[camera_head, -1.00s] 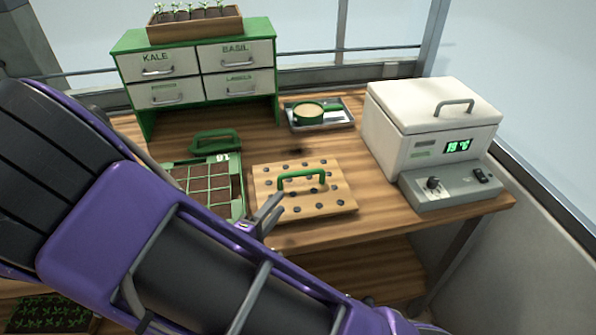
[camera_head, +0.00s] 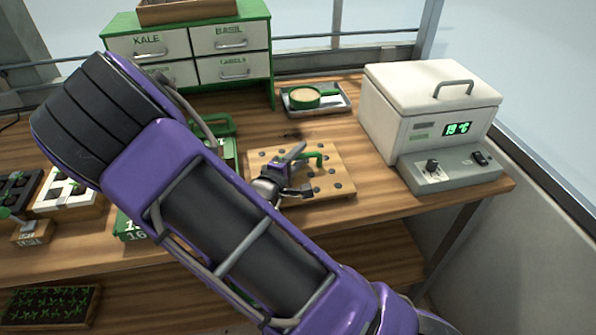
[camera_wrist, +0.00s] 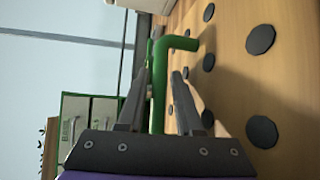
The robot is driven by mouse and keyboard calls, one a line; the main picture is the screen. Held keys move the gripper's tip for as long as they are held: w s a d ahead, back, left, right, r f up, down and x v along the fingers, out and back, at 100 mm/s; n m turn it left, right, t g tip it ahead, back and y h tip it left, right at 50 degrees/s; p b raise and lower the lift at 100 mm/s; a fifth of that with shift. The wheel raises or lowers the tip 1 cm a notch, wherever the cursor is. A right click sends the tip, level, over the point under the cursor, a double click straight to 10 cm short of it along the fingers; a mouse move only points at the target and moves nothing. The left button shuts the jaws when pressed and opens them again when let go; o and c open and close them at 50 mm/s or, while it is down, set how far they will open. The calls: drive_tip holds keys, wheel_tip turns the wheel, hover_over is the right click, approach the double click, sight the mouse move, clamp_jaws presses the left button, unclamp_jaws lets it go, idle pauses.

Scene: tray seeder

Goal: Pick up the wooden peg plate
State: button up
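The wooden peg plate (camera_head: 338,184) lies flat on the bench, a light board with rows of dark round pegs and a green handle (camera_head: 316,155) on top. My gripper (camera_head: 303,170) is at the handle, low over the plate, and partly hides it. In the wrist view the plate (camera_wrist: 232,92) fills the right side. The handle (camera_wrist: 158,92) runs between the two fingers of my gripper (camera_wrist: 163,62), which are apart. A gap shows between the handle and the right finger; whether the left finger touches it I cannot tell.
A white box with a temperature display (camera_head: 420,110) stands right of the plate. A small metal tray (camera_head: 341,103) with a green-rimmed sieve is behind. The green drawer cabinet (camera_head: 190,56) stands back left. My arm hides most of the seed tray.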

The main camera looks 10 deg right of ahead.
drive_tip(key=shift+x, duration=1.1)
clamp_jaws()
idle(0.6)
